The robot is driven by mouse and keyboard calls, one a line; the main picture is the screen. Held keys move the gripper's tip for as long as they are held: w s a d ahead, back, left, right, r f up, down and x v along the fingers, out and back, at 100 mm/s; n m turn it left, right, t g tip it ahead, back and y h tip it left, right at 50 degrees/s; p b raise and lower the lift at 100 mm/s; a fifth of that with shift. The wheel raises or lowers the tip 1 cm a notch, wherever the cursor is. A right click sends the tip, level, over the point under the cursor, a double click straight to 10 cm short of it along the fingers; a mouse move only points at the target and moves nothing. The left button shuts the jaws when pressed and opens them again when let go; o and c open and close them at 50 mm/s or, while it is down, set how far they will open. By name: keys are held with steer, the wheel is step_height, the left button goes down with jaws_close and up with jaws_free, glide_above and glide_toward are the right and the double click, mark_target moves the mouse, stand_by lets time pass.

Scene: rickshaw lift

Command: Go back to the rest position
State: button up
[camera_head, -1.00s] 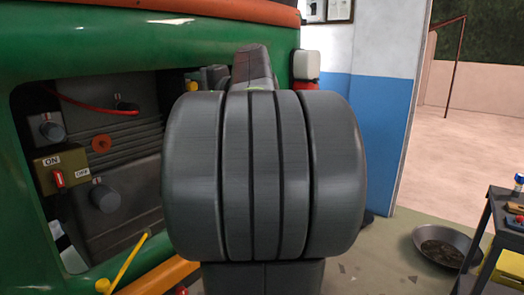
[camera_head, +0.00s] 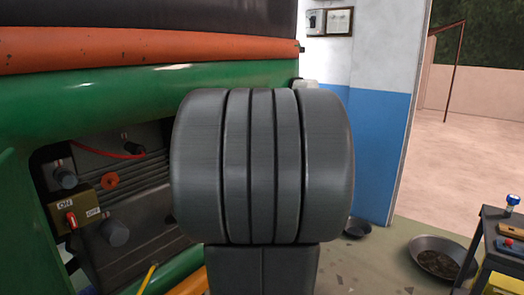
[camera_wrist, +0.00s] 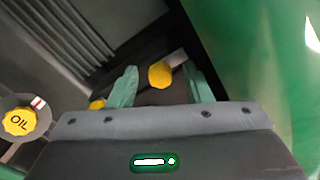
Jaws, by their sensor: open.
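My gripper (camera_wrist: 160,88) shows in the wrist view with its two pale green fingers apart. A yellow knob (camera_wrist: 160,74) appears between the fingertips, seemingly beyond them; I cannot tell how far. Nothing is visibly held. In the head view my own dark grey arm fills the middle and hides the gripper. The green rickshaw (camera_head: 150,98) with its open engine bay stands at the left, and an ON/OFF switch box (camera_head: 82,212) is in the bay.
A yellow cap marked OIL (camera_wrist: 19,122) is at the left of the wrist view. In the head view, a metal pan (camera_head: 440,258) lies on the floor at the right beside a dark cart (camera_head: 497,240). A blue and white wall (camera_head: 380,150) stands behind. Open floor lies beyond the doorway.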

steer(key=m+p, duration=0.8)
steer(key=p, duration=0.3)
steer(key=shift+r+p, duration=0.15)
steer(key=shift+p, duration=0.25)
steer(key=shift+d, duration=0.15)
